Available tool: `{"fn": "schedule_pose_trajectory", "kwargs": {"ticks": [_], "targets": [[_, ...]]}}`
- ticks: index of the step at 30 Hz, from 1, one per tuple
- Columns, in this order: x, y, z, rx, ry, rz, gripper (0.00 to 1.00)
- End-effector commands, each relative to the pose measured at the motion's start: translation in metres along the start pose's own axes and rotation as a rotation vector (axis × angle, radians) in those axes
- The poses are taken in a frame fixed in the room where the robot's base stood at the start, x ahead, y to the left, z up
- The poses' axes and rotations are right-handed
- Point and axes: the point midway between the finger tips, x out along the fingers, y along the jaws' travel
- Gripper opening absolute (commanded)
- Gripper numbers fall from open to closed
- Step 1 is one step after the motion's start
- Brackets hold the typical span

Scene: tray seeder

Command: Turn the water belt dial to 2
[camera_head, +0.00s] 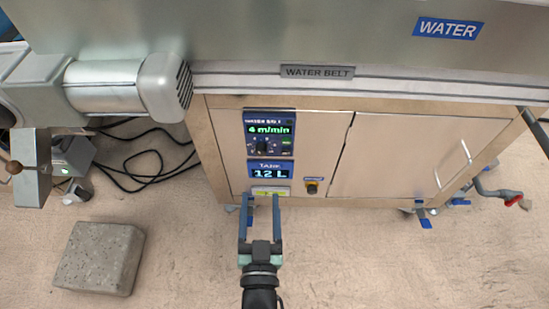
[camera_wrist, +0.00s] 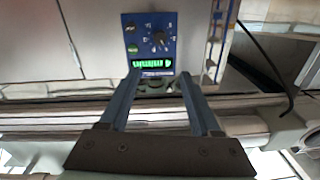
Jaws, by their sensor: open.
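The water belt dial (camera_head: 263,146) is a small black knob on a blue control panel (camera_head: 286,124) on the cabinet front. The green display (camera_head: 268,130) above it reads 4 m/min. In the wrist view the panel is upside down, with the black dial (camera_wrist: 158,38) ringed by white marks too small to read. My gripper (camera_head: 261,198) is open and empty, below the dial in the head view, its fingers pointing toward the panel. In the wrist view my gripper (camera_wrist: 159,76) has its fingertips near the display edge, apart from the dial.
A tank display (camera_head: 269,173) reading 12 L sits under the panel. A stone block (camera_head: 99,257) and loose black cables (camera_head: 147,172) lie on the floor at left. The floor at right front is clear.

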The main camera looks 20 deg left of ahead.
Motion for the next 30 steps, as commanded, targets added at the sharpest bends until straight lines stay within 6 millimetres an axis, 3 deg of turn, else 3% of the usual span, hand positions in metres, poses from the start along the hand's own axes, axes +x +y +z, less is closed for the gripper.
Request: {"fn": "schedule_pose_trajectory", "kwargs": {"ticks": [1,2,8,21,30], "targets": [[-0.006,0.000,0.016,0.001,-0.012,-0.004,0.64],[-0.008,0.000,0.020,0.002,-0.015,-0.006,0.64],[0.001,-0.001,0.023,0.002,-0.017,-0.008,0.64],[0.084,-0.002,0.025,0.002,-0.016,-0.010,0.64],[0.115,-0.002,0.024,0.002,-0.019,-0.008,0.64]]}}
